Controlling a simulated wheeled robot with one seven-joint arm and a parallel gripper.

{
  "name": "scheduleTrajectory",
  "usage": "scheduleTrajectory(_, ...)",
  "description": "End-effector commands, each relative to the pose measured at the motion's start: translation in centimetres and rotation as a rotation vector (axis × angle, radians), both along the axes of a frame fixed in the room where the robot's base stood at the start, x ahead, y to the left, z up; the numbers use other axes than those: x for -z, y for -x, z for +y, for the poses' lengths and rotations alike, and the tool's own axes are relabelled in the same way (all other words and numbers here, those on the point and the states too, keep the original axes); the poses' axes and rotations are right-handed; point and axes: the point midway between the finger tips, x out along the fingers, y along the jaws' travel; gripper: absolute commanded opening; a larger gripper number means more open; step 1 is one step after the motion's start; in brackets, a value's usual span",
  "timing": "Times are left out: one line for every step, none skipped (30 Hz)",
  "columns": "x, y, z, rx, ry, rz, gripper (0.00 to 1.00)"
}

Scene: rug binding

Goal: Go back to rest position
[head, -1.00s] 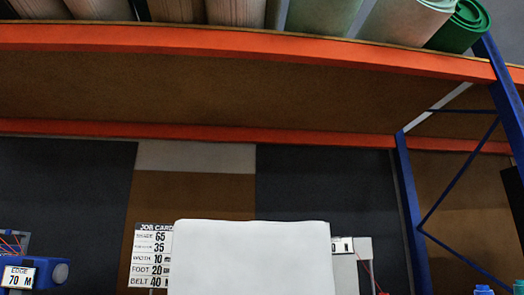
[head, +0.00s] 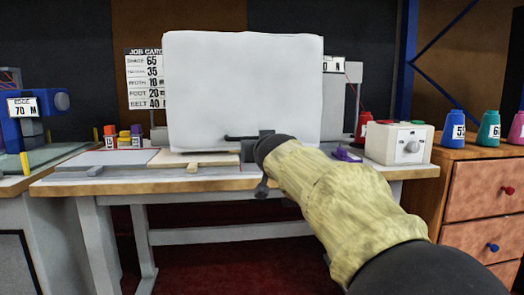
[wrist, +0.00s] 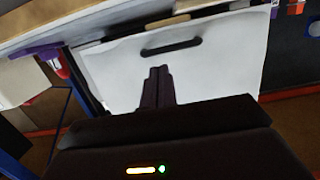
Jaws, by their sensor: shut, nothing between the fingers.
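My gripper (head: 252,150) is in front of the bench in the head view, at the end of my arm, near the lower edge of a large white panel (head: 240,85). In the wrist view my gripper's two dark fingers (wrist: 158,72) are together with nothing between them. They point toward the white panel (wrist: 225,60) and its black bar handle (wrist: 171,47), with a visible gap below the handle. The handle's right end is hidden by my gripper in the head view.
The workbench (head: 120,184) carries a job card (head: 145,80), small coloured bottles (head: 122,137) and a white box with a knob (head: 400,143). A blue machine (head: 30,115) stands left. A wooden drawer cabinet (head: 485,185) with coloured bottles stands right.

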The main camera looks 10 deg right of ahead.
Motion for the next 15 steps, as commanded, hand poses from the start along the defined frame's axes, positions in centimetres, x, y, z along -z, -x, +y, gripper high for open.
scheduleTrajectory(0.37, 0.55, 0.05, -0.001, 0.000, -0.001, 0.00)
scheduleTrajectory(0.38, 0.75, 0.06, 0.000, 0.000, -0.001, 0.00)
scheduleTrajectory(0.38, 0.95, 0.04, 0.001, -0.001, 0.000, 0.00)
scheduleTrajectory(0.36, 1.06, 0.03, 0.001, -0.001, 0.000, 0.00)
scheduleTrajectory(0.33, 1.13, 0.03, 0.001, 0.000, 0.000, 0.00)
scheduleTrajectory(0.28, 1.18, 0.05, 0.001, 0.000, 0.000, 0.00)
scheduleTrajectory(0.25, 1.20, 0.06, 0.001, 0.000, 0.000, 0.00)
scheduleTrajectory(0.23, 1.19, 0.05, 0.001, 0.000, 0.000, 0.00)
scheduleTrajectory(0.20, 1.18, 0.00, 0.002, 0.000, 0.000, 0.00)
scheduleTrajectory(0.19, 1.19, -0.06, 0.003, 0.000, 0.000, 0.00)
scheduleTrajectory(0.19, 1.19, -0.15, 0.004, 0.000, 0.000, 0.00)
scheduleTrajectory(0.20, 1.18, -0.27, 0.006, 0.000, 0.000, 0.00)
scheduleTrajectory(0.19, 1.18, -0.35, 0.008, -0.001, 0.000, 0.00)
scheduleTrajectory(0.19, 1.18, -0.43, 0.009, -0.001, 0.001, 0.00)
scheduleTrajectory(0.21, 1.19, -0.51, 0.010, -0.001, 0.004, 0.00)
